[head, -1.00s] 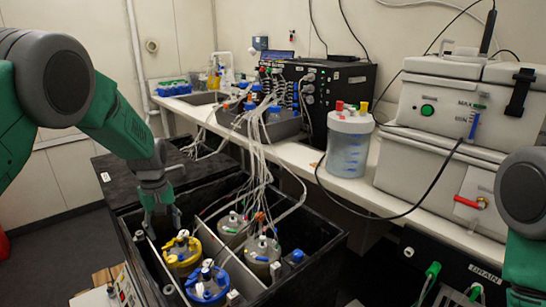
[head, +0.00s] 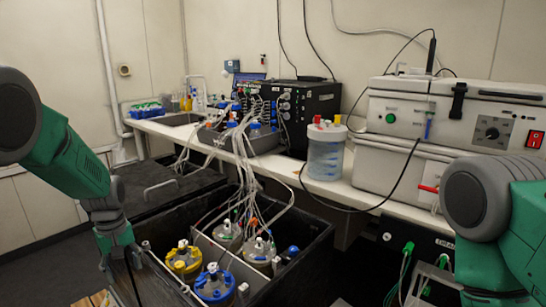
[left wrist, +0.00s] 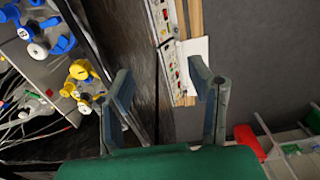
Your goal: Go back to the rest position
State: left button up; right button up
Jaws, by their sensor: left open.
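My left gripper (head: 126,266) hangs at the left outer edge of the black shaker box (head: 312,254), left of the yellow-capped vessel and apart from it. In the left wrist view its two fingers (left wrist: 160,82) are spread, with nothing between them. The yellow-capped vessel (head: 184,262) and the blue-capped vessel (head: 215,286) stand upright in the box. Two grey-lidded vessels (head: 228,234) (head: 259,252) stand behind them with tubes attached. My right arm comes in at the right edge; its gripper is out of view.
A bench (head: 378,200) along the wall holds a tubed container (head: 326,152), a black control unit (head: 308,112) and a large grey machine (head: 400,165). A control panel (left wrist: 172,50) lies near my left gripper. Grey floor (left wrist: 255,60) is open beyond it.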

pick_arm(q)
jog(key=s+d+f+m, duration=0.3)
jog(key=s+f+m, duration=0.2)
jog(key=s+f, duration=1.35)
jog(key=s+d+m, duration=0.2)
jog(key=s, duration=0.7)
jog(key=s+d+m, duration=0.2)
jog(key=s+m, duration=0.1)
jog(key=s, duration=0.7)
jog(key=shift+s+d+r+t, duration=0.25)
jog(key=shift+d+r+t, duration=0.05)
jog(key=shift+r, duration=0.1)
jog(key=shift+w+d, duration=0.15)
jog(key=shift+d, duration=0.15)
jog(key=shift+a, duration=0.15)
